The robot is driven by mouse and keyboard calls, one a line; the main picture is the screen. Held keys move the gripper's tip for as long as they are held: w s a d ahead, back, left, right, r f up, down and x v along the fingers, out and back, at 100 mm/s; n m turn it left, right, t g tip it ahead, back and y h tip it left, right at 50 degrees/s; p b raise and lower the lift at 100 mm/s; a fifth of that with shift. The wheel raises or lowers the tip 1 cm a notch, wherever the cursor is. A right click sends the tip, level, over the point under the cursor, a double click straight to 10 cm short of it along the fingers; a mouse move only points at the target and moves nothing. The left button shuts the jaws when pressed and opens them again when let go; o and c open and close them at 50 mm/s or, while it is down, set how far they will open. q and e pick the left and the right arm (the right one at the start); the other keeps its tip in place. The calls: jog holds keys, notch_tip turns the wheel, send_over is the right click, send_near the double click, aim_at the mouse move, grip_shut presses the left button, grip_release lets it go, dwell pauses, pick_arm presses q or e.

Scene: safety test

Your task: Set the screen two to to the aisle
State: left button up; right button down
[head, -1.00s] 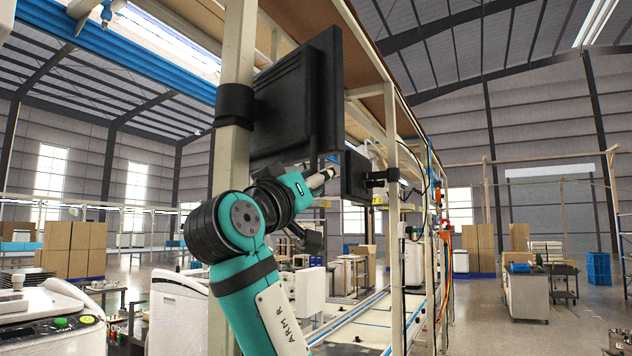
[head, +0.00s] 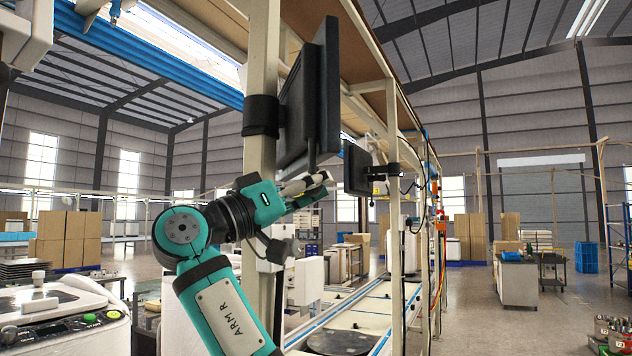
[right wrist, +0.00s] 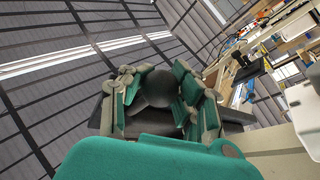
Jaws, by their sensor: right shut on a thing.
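The near black screen (head: 308,100) hangs from a clamp (head: 261,116) on a cream post, turned nearly edge-on in the head view. A thin dark rod (head: 312,152) runs down from its lower edge. My right gripper (head: 318,183) is at the bottom of that rod, below the screen. In the right wrist view its fingers (right wrist: 160,92) are shut around a black ball-shaped knob (right wrist: 154,88), with the dark screen (right wrist: 100,114) behind. A second black screen (head: 356,168) hangs on a post farther along. I cannot tell which is screen two. My left gripper is not in view.
The cream post (head: 263,60) stands close beside my right arm. A conveyor line (head: 362,308) runs beneath the screens. A white machine (head: 60,318) is at lower left. The aisle floor (head: 470,300) is open on the right, with a workbench (head: 517,284) farther back.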

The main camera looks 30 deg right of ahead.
jog(key=shift+w+f, duration=0.15)
jog(key=shift+f, duration=0.2)
jog(key=c, duration=0.9)
grip_release()
jog(key=shift+d+r, duration=0.1)
jog(key=shift+r, duration=0.1)
jog(key=v, duration=1.2)
